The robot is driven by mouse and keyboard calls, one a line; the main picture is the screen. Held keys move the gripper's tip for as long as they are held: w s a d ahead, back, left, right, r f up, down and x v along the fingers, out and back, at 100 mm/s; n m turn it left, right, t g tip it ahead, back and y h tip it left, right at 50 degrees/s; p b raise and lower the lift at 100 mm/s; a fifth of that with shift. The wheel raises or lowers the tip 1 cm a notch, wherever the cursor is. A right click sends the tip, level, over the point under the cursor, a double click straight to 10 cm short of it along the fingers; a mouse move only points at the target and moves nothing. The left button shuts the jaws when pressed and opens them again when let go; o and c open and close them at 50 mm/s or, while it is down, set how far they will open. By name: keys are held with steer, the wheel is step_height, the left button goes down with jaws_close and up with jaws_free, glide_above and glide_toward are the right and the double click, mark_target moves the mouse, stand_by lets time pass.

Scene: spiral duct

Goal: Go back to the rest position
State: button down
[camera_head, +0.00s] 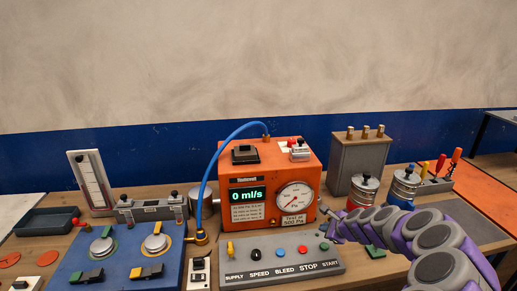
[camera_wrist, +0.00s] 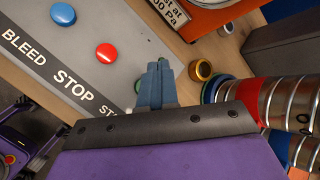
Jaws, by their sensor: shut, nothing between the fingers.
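My gripper (camera_wrist: 160,72) is shut and empty; its blue-grey fingers point up the wrist view. In the head view my purple and grey arm reaches in from the lower right, and my gripper (camera_head: 333,219) is over the right end of the grey button panel (camera_head: 283,271), beside the orange tester. A green button (camera_head: 324,246) is at the panel's START end, and it shows partly behind the fingers in the wrist view (camera_wrist: 138,87). The red STOP button (camera_wrist: 106,53) and a blue button (camera_wrist: 63,14) are left of the fingers.
The orange tester (camera_head: 254,164) reads 0 ml/s and has a round gauge (camera_head: 294,198). Metal canisters (camera_head: 363,191) stand close behind my arm; several rings and steel cylinders (camera_wrist: 285,103) are close at right in the wrist view. A blue panel (camera_head: 122,262) is at left.

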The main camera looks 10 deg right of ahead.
steer(key=s+a+r+n+g+y, duration=0.2)
steer(key=s+a+r+n, duration=0.2)
steer(key=a+r+n, duration=0.55)
steer(key=s+a+r+n+g, duration=0.3)
steer(key=s+a+n, duration=0.2)
steer(key=s+a, duration=0.85)
steer(key=s+d+n+g+h, duration=0.2)
steer(key=s+n, duration=0.2)
steer(key=s, duration=1.1)
steer(key=s+d+n+g+h, duration=0.2)
steer(key=s+n, duration=0.3)
steer(key=s, duration=1.1)
steer(key=shift+s+d+g+h, duration=0.2)
steer(key=shift+d+g+h, duration=0.1)
steer(key=shift+d+g, duration=0.4)
